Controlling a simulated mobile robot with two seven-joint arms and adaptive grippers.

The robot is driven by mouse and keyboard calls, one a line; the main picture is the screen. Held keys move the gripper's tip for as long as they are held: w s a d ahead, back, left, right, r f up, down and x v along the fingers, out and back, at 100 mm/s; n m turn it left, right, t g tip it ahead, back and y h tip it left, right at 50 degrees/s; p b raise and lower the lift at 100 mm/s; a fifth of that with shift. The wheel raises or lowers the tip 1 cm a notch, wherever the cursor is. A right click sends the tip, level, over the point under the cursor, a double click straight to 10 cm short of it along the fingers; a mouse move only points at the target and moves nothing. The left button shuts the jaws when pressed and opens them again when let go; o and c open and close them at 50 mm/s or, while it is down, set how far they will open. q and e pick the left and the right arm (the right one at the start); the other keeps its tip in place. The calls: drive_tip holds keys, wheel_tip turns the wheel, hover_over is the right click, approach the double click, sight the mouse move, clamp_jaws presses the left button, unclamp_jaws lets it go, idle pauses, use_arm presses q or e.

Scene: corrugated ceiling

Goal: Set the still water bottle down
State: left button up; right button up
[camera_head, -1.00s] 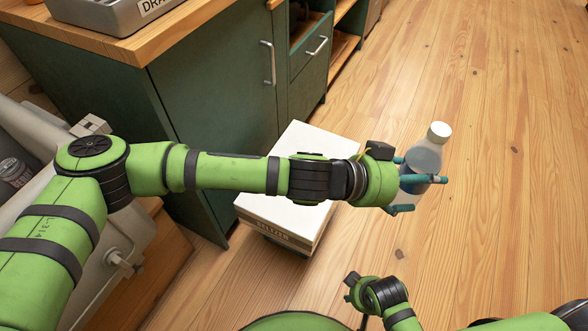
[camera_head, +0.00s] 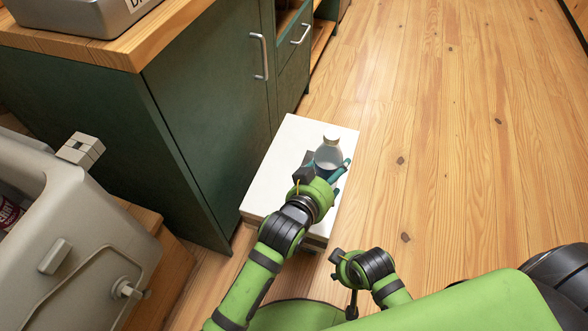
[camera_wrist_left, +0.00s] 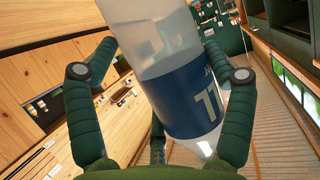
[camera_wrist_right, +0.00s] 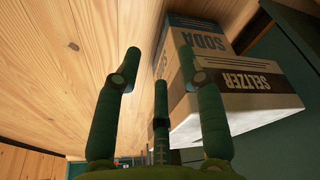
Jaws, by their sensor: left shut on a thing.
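The still water bottle (camera_head: 328,154) is clear with a white cap and a blue label, which shows in the left wrist view (camera_wrist_left: 188,100). My left gripper (camera_head: 335,172) is shut around its body. In the head view the bottle appears roughly upright over the white top of a carton (camera_head: 275,170). Its base is hidden, so I cannot tell whether it touches the top.
A green cabinet (camera_head: 210,110) with a wooden worktop stands just left of the carton. A grey tray (camera_head: 85,15) sits on that worktop. A grey bin-like container (camera_head: 75,220) is at the left. The wooden floor (camera_head: 450,120) on the right is clear.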

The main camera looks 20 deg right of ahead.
use_arm(q)
drive_tip(key=w+a+f+b, duration=0.1)
drive_tip(key=a+f, duration=0.2)
drive_tip(key=w+a+f+b, duration=0.2)
drive_tip(key=a+f, duration=0.1)
drive_tip(key=a, duration=0.1)
drive_tip(key=w+a+f+b, duration=0.1)
drive_tip(key=a+f, duration=0.2)
drive_tip(key=shift+w+a+f, duration=0.25)
drive_tip(key=shift+w, duration=0.05)
drive_tip(key=shift+f+b, duration=0.35)
drive_tip(key=shift+f, duration=0.3)
use_arm(e)
drive_tip(key=w+a+r+t, duration=0.2)
drive_tip(key=w+r+t, duration=0.2)
drive_tip(key=r, duration=0.8)
drive_tip(key=shift+w+r+t+y, duration=0.15)
drive_tip(key=shift+w+t+y, duration=0.25)
drive_tip(key=shift+w, duration=0.55)
use_arm(q)
drive_tip(key=shift+f, duration=0.15)
use_arm(e)
drive_tip(key=shift+w+a+r, duration=0.1)
drive_tip(key=shift+w, duration=0.15)
